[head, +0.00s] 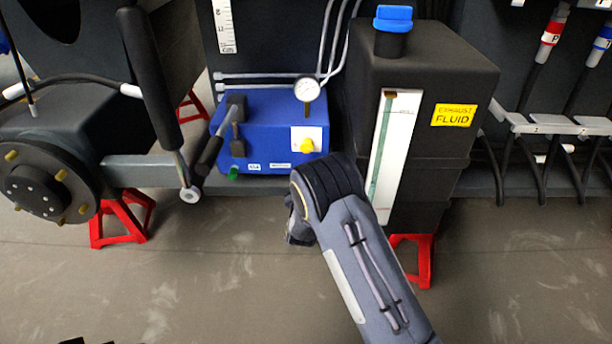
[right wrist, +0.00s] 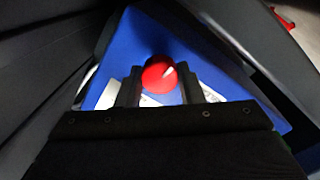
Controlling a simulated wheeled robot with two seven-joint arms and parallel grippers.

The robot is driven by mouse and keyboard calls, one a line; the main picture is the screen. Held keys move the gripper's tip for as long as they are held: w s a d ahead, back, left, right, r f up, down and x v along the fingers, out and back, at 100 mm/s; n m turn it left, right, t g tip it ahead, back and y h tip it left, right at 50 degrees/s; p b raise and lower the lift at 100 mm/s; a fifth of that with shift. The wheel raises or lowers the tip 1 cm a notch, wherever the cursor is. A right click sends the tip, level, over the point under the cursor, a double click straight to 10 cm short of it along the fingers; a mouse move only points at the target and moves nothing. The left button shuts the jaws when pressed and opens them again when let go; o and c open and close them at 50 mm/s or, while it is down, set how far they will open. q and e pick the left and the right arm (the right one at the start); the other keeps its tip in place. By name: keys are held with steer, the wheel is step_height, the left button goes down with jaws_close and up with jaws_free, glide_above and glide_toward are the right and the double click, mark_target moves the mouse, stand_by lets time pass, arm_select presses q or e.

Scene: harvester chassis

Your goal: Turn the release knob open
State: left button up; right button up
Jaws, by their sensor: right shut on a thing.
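The blue pump unit (head: 262,130) stands under the frame in the head view. A red round knob (right wrist: 158,76) with a white pointer mark shows on a blue face in the right wrist view. I take it to be the release knob; in the head view I cannot see it. My right gripper (right wrist: 160,82) has one finger on each side of the red knob and is shut on it. In the head view my right arm covers the area below the unit, and its fingertips are hidden. My left gripper cannot be made out.
The unit carries a gauge (head: 307,90), a yellow knob (head: 307,146), a green knob (head: 233,173) and a black lever (head: 208,156). A black exhaust fluid tank (head: 425,75) stands close on the right. A wheel hub (head: 45,190) and red stand (head: 122,218) are left.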

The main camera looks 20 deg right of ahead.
steer(key=shift+s+f+n, duration=0.1)
steer(key=shift+f+n, duration=0.05)
steer(key=shift+n, duration=0.45)
steer(key=o, duration=1)
steer(key=p+v, duration=0.2)
steer(key=v, duration=0.5)
steer(key=shift+s+a, duration=0.15)
steer(key=shift+s, duration=0.2)
